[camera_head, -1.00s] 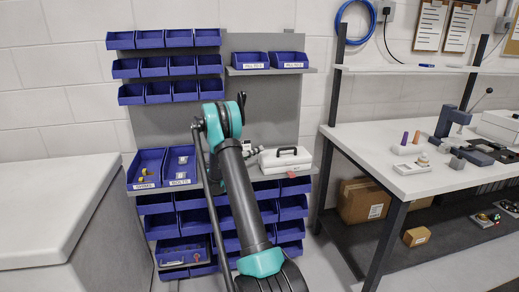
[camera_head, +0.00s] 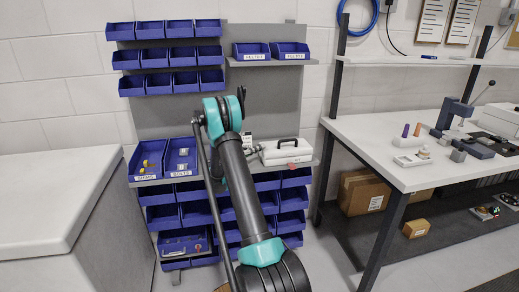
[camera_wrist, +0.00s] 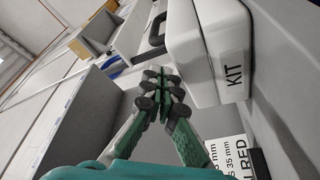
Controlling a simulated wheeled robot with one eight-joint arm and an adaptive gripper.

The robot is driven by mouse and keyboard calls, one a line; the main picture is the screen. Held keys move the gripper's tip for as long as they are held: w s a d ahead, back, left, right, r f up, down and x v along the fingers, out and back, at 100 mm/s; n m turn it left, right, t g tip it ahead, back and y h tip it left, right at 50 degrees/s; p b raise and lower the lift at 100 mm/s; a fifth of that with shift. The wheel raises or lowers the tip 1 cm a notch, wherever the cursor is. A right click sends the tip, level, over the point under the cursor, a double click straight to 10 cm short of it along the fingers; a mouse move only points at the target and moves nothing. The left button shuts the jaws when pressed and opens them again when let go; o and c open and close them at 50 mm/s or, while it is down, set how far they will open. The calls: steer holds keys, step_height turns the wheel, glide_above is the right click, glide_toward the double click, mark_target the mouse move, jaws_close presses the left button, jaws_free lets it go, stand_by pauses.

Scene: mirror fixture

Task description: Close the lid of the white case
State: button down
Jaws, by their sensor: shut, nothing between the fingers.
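The white case (camera_head: 286,152) stands on the grey shelf of the bin rack, right of my arm, with a black handle. Its lid looks down on the body, though I cannot tell whether it is fully shut. In the wrist view the case (camera_wrist: 208,50) fills the upper middle, with a KIT label and a seam between its two parts. My gripper (camera_wrist: 160,86) is shut and empty, its green fingers together near the case's handle side. I cannot tell whether it touches the case. In the head view my arm hides the gripper.
Blue bins (camera_head: 163,160) stand left of my arm on the same shelf, with several more above and below. A workbench (camera_head: 400,170) with a press and small parts stands to the right. A grey-white cabinet (camera_head: 55,200) stands at the left.

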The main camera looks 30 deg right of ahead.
steer(key=shift+a, duration=0.15)
steer(key=shift+a+f, duration=0.1)
steer(key=shift+a, duration=0.25)
steer(key=v, duration=0.4)
steer(key=r+v, duration=0.1)
steer(key=v, duration=0.3)
steer(key=r+v, duration=0.1)
steer(key=v, duration=0.3)
steer(key=shift+a+r, duration=0.25)
